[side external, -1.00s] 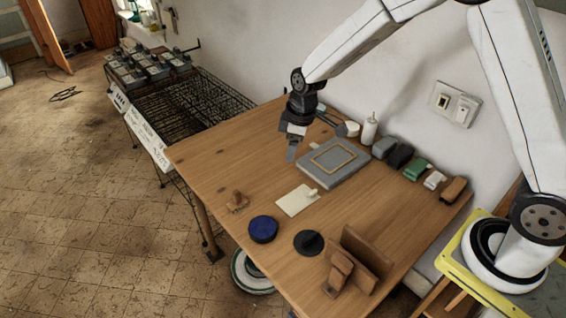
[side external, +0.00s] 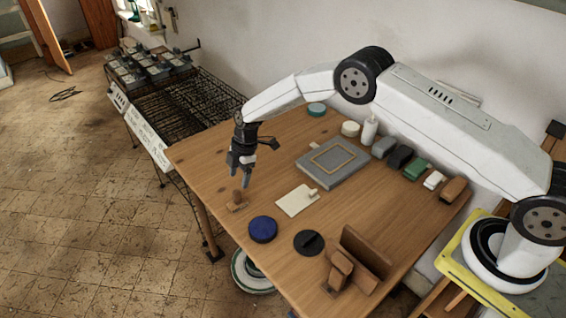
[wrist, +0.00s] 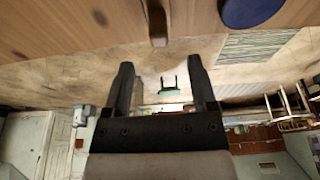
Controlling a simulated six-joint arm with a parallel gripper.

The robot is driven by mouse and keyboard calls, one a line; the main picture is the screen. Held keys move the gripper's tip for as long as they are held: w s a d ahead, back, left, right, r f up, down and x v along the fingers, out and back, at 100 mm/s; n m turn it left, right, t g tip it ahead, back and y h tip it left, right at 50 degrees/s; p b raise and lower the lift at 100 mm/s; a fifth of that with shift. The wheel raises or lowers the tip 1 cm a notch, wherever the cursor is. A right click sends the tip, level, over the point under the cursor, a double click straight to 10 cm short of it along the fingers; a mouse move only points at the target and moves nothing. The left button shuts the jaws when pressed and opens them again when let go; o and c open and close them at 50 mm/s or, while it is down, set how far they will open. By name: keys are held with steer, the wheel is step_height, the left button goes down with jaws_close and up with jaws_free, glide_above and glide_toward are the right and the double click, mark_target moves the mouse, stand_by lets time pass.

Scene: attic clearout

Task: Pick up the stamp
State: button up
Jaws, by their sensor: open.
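The stamp (side external: 237,201) is a small brown wooden piece with an upright knob on a flat base. It stands on the wooden table (side external: 190,158) near the front left edge. My gripper (side external: 239,180) is open and empty, just above and behind the stamp, with its fingers pointing down toward the table. In the wrist view, the brown wooden handle (wrist: 157,24) shows at the top, beyond the gap between my two fingers (wrist: 160,65). Its base is cut off or hidden there.
A blue round tin (side external: 263,229) and a cream card (side external: 297,201) lie right of the stamp. A grey slab (side external: 333,174), a black disc (side external: 308,242), a wooden holder (side external: 365,254) and several blocks lie farther right. A wire rack (side external: 190,105) stands left.

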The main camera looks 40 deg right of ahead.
mark_target(236, 191)
steer(key=shift+a+f, duration=0.1)
steer(key=shift+f, duration=0.1)
steer(key=shift+x, duration=1.15)
steer(key=shift+f, duration=0.15)
steer(key=shift+x, duration=2.45)
steer(key=shift+a, duration=0.1)
jaws_close()
